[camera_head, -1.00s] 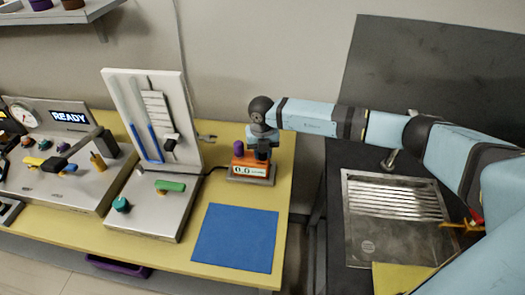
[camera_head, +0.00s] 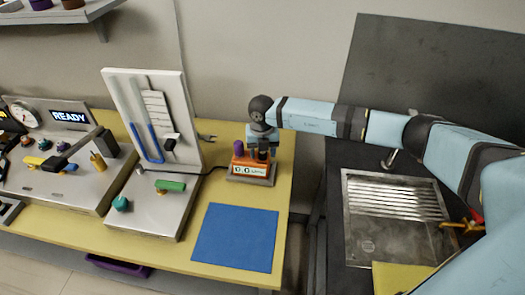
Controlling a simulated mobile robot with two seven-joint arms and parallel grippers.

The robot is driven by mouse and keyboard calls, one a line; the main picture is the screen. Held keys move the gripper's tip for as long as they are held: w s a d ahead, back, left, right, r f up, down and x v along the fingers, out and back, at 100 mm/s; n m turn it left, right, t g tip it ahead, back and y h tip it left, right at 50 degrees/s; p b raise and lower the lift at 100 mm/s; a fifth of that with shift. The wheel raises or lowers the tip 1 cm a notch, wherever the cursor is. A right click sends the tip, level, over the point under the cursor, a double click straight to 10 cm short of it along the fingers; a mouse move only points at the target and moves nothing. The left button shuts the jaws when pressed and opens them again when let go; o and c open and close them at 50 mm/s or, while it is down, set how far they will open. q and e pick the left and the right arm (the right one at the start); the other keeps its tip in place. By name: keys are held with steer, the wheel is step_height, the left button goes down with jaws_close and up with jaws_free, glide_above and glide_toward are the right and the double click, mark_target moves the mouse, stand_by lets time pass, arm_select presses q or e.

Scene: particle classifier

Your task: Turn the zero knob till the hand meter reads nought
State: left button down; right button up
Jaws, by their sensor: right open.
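The hand meter (camera_head: 250,171) is a small orange box on a grey base near the right end of the yellow bench. Its white display (camera_head: 254,170) appears to read 0.0. A purple knob (camera_head: 238,148) stands on its top left, and darker knob-like posts stand beside it under my gripper. I cannot tell which is the zero knob. My right gripper (camera_head: 261,147) is open, pointing down just over the right part of the meter's top. Its fingertips blend with the dark posts, so contact is unclear. My left gripper is out of view.
Left of the meter stands a tilted white panel (camera_head: 190,98) with blue-filled tubes on a grey base. A console (camera_head: 70,118) showing READY is farther left. A blue mat (camera_head: 236,238) lies in front of the meter. A sink (camera_head: 395,208) is at right.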

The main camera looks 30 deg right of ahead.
step_height(320, 180, up, 14)
steer(key=b, duration=0.1)
steer(key=shift+f, duration=0.15)
stand_by(0.5)
